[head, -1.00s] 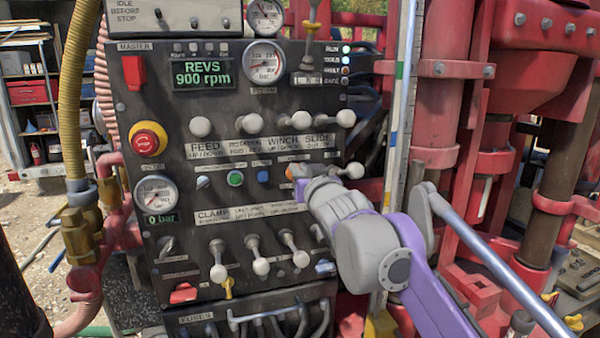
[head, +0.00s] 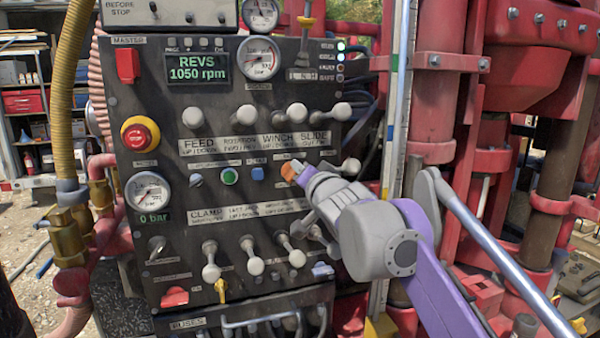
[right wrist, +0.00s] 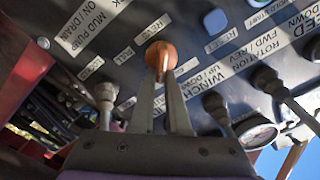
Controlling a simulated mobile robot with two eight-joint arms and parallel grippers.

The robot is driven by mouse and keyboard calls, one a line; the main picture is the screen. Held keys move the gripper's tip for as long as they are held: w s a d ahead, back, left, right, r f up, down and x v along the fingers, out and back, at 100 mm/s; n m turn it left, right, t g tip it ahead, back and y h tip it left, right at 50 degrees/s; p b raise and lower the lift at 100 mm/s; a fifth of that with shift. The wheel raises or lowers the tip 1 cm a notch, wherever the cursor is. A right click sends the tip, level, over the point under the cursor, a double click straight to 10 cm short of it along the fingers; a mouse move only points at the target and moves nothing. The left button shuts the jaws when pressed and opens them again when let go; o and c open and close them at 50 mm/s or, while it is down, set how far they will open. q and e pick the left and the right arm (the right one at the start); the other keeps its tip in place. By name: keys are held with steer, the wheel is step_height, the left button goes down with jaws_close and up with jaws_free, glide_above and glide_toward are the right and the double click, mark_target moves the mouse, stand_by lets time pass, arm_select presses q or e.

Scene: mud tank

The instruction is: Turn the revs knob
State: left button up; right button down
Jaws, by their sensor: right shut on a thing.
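The revs knob (right wrist: 161,56) is a round orange-brown knob beside the label REVS in the right wrist view. My right gripper (right wrist: 165,75) is shut on it, with its two fingers meeting at the knob. In the head view my right gripper (head: 297,172) reaches the panel from the right, and the orange knob (head: 288,172) shows at its tip, partly hidden. The display (head: 198,73) reads REVS 1050 rpm. My left gripper is not in view.
The dark control panel (head: 190,110) carries several levers close around the gripper, including one (head: 350,167) just right of it. Red machinery (head: 440,100) stands at the right.

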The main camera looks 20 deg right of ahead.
steer(key=shift+m, duration=0.3)
steer(key=c, duration=0.9)
jaws_free()
steer(key=s+b, duration=0.1)
steer(key=s, duration=1)
steer(key=shift+d+b, duration=0.2)
steer(key=shift+b, duration=0.15)
steer(key=shift+w, duration=0.1)
steer(key=shift+f, duration=0.1)
